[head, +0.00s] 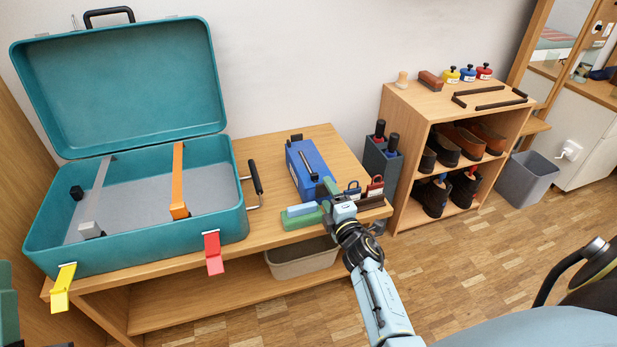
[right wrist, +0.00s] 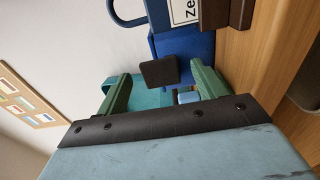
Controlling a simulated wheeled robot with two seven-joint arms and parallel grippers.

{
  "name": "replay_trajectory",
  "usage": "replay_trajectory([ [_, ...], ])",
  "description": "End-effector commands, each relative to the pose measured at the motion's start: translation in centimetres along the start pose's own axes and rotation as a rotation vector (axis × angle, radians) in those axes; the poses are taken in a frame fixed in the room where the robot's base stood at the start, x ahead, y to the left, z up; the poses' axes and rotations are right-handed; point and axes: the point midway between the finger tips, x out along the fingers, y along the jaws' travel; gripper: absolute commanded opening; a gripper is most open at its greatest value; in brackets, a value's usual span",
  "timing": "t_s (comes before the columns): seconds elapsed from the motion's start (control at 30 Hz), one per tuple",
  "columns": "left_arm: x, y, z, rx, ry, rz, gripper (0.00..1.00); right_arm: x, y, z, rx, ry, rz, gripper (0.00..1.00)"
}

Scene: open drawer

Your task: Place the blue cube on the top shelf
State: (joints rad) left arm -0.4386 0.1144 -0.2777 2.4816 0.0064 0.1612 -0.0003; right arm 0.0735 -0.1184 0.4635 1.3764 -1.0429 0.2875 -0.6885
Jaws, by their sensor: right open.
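My right gripper (head: 306,202) is open above the front right of the wooden table; its green fingers also show in the right wrist view (right wrist: 163,88). Just beyond the fingers is a long blue box (head: 308,168) with a dark bar on top. In the wrist view the blue box (right wrist: 198,48) has a black square part facing me. A small light-blue block (head: 300,210) shows by one finger, and in the wrist view (right wrist: 188,97); I cannot tell whether they touch. I cannot tell which is the blue cube. The wooden shelf unit (head: 408,98) stands at right.
An open teal case (head: 150,245) fills the table's left side. A blue padlock (head: 352,187) and a red one (head: 375,185) stand right of my gripper. A grey holder (head: 380,165) stands before the shelf unit. The shelf unit's top has free room between dark bars and small items.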

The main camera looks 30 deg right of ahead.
Motion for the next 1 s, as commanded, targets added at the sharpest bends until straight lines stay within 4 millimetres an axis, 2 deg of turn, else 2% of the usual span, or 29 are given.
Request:
replay_trajectory([
  [0.27,0.00,0.01,-0.21,0.000,0.017,0.000,0.00,0.30,0.02,0.00,0.000,0.000,-0.001,0.69],
  [0.7,0.01,0.00,-0.21,0.001,0.016,0.000,0.00,0.27,0.02,-0.01,0.000,0.000,-0.001,0.13],
  [0.77,0.01,0.00,-0.21,0.001,0.016,0.000,0.00,0.33,0.17,-0.02,0.000,0.001,0.003,0.07],
  [1.0,0.05,0.00,-0.22,0.000,0.013,0.000,0.00,0.33,0.25,-0.02,0.000,0.001,0.003,0.07],
])
